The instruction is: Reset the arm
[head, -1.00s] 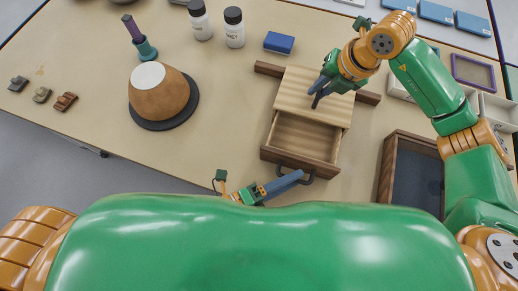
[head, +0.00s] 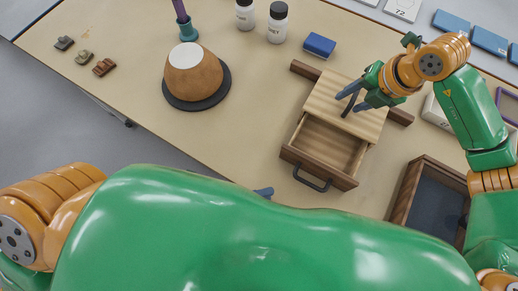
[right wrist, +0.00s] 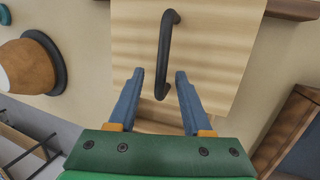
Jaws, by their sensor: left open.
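My right gripper (head: 353,101) is over the top of a light wooden box (head: 325,101). The right wrist view shows its blue fingers (right wrist: 159,74) apart, on either side of a dark bar handle (right wrist: 166,45), with gaps to both fingers. The box's drawer (head: 325,147) is pulled out and looks empty, with a dark handle (head: 311,180) on its front. Of my left gripper, only a blue fingertip (head: 264,191) shows past my green body. The rest of it is hidden.
A brown pot piece (head: 194,76) with a white top stands on a dark disc at left. Several small brown sherds (head: 104,67) lie further left. Two white bottles (head: 277,24) and a blue block (head: 319,45) are behind. A dark-lined wooden tray (head: 437,200) is at right.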

